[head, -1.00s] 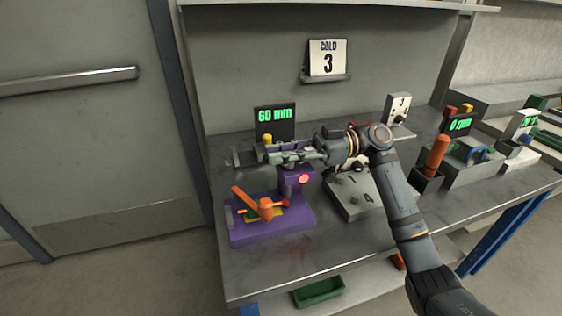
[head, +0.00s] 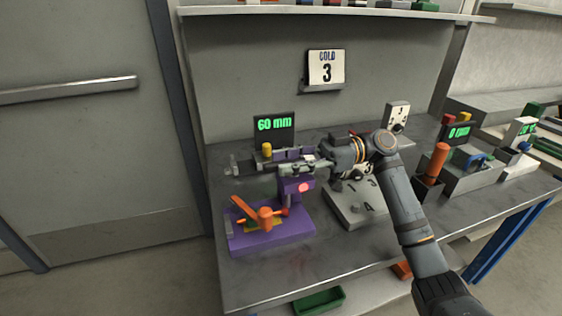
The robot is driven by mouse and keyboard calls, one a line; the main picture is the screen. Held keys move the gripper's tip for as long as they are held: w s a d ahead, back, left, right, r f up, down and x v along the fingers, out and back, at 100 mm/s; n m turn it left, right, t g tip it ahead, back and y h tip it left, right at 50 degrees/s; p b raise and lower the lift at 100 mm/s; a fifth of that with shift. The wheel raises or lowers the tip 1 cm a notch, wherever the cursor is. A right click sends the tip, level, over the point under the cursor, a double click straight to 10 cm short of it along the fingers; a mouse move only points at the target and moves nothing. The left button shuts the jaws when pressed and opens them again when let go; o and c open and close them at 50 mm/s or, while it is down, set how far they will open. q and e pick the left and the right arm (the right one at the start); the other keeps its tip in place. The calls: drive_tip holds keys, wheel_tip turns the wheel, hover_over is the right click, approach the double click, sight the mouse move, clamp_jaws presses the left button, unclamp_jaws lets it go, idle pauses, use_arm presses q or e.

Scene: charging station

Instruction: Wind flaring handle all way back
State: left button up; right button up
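A purple fixture (head: 270,236) stands at the table's front left, with an orange crossed handle (head: 264,217) on its base. Its purple upright bears a round red-pink button (head: 304,187). My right gripper (head: 290,168) reaches in from the right, above and behind the orange handle and apart from it. It points left beside a grey bar-like part near a yellow knob (head: 266,149). The fingers overlap this part, so I cannot tell whether they are open, shut or touching it. My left gripper is not in view.
A display reading 60 mm (head: 274,125) stands behind the fixture. A grey numbered block (head: 356,205) sits right of it, below my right arm. An orange cylinder (head: 436,163) and a second display (head: 459,131) stand farther right. The table's front middle is clear.

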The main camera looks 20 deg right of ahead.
drive_tip(key=d, duration=1)
drive_tip(key=shift+d, duration=0.2)
